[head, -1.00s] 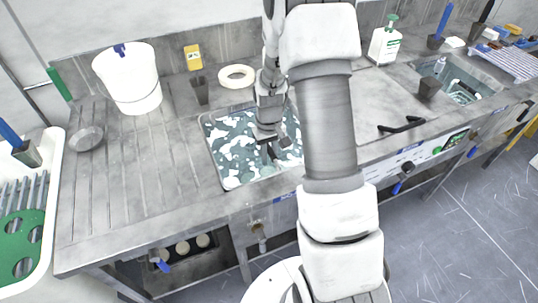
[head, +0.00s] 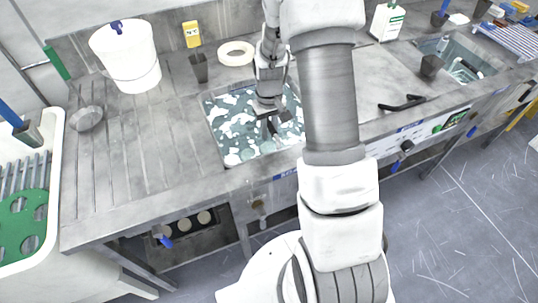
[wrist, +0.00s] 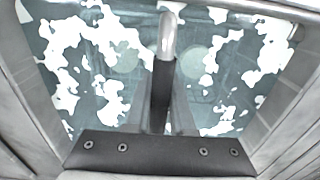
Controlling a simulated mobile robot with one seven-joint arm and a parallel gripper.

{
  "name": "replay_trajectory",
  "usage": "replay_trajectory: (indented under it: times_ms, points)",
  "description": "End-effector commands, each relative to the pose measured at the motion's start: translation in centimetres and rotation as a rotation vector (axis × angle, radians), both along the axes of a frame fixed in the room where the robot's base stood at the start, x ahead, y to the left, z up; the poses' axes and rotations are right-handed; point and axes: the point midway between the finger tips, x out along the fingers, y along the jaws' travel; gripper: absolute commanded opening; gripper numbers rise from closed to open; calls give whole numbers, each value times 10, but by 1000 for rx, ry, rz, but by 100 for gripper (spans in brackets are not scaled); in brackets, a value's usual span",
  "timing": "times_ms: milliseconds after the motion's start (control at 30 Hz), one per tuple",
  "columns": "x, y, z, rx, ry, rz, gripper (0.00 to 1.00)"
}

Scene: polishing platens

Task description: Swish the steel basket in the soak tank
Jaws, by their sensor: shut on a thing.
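The soak tank (head: 213,133) is sunk in the steel bench and holds teal liquid with white foam patches. My gripper (head: 271,125) points down over the right part of the tank, close to the liquid. In the wrist view my gripper (wrist: 168,115) is shut on the dark grip of a bent steel handle (wrist: 168,35), which I take for the steel basket's. The basket's body cannot be made out under the foam and liquid. Pale green discs show below the surface; I cannot tell whether they lie in the basket.
A black handle (head: 402,103) lies on the bench to the right, before a second basin (head: 462,68). The ribbed drainboard (head: 130,140) is mostly clear.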

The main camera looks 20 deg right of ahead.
Motion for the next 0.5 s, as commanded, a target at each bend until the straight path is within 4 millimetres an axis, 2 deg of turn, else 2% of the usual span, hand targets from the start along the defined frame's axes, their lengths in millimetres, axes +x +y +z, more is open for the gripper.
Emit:
replay_trajectory:
  times_ms: [33,167,500]
  points:
    - [1,0,7,-1,-3,0,0]
    - [1,0,10,0,-2,0,0]
    - [1,0,-7,0,-2,0,0]
